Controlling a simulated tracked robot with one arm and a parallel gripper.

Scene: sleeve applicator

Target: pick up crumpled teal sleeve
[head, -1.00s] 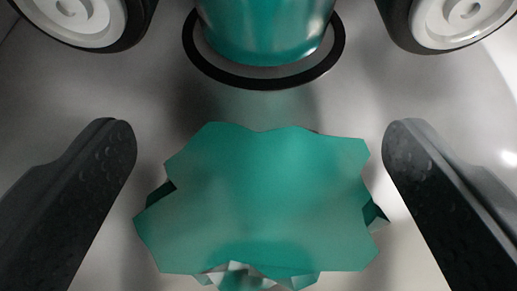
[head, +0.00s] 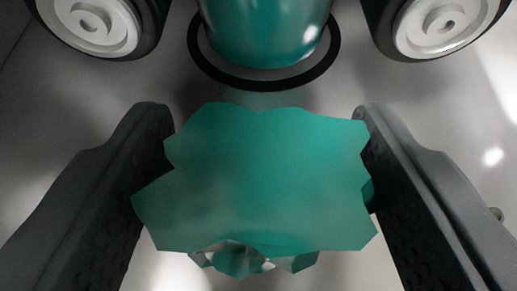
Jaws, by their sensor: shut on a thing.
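The crumpled teal sleeve (head: 258,175) is in the lower middle of the head view, with jagged edges and a torn, folded lower end. My gripper (head: 262,125) has one dark textured finger on each side of it. The fingers are shut on the sleeve, pressing at its left and right edges. The sleeve's top hides parts of the finger faces and its own underside.
A shiny teal cylinder (head: 264,30) stands at the top middle inside a black ring (head: 264,85) on the grey surface. White-faced rollers with dark rims stand at the upper left (head: 97,25) and upper right (head: 443,24). The grey floor between is clear.

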